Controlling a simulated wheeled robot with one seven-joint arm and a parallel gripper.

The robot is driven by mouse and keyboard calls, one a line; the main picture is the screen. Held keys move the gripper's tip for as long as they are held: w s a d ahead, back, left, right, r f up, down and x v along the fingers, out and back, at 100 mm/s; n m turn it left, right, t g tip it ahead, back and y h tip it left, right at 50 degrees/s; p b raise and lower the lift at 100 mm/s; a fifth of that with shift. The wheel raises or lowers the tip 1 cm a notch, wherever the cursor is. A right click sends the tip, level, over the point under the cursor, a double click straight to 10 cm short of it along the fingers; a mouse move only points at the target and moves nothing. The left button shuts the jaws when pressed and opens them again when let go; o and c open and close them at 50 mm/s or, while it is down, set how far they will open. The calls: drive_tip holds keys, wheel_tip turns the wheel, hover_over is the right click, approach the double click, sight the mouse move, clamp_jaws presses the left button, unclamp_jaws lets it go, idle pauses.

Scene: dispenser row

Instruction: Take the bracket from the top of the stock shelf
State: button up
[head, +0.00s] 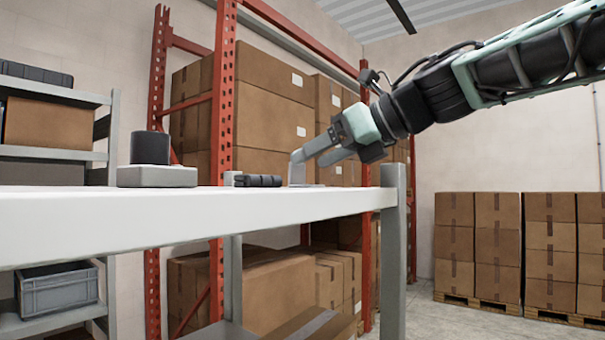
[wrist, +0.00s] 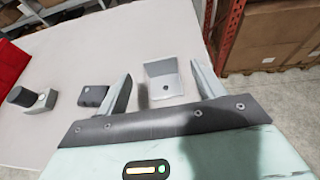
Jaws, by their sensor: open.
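The bracket (wrist: 163,82) is a light grey bent plate with a hole in its flat part. It rests on the white top of the stock shelf (head: 190,208). In the head view the bracket (head: 297,172) shows only as a thin grey upright near the shelf's right end, partly behind a finger. My gripper (head: 311,160) reaches down from the right at a slant, over that end. In the wrist view my gripper (wrist: 161,72) is open, one finger on each side of the bracket. Gaps show between both fingers and the bracket, so I see no grip on it.
A dark block (wrist: 93,96) lies just left of the left finger. A black cylinder on a grey base (head: 150,150) stands farther left. A red thing (wrist: 10,62) is at the left edge. Red racking with boxes (head: 265,120) rises behind the shelf.

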sight(299, 168)
drive_tip(key=p+x, duration=0.2)
drive_tip(key=x, duration=0.3)
drive_tip(key=shift+f, duration=0.15)
drive_tip(key=c, duration=1.1)
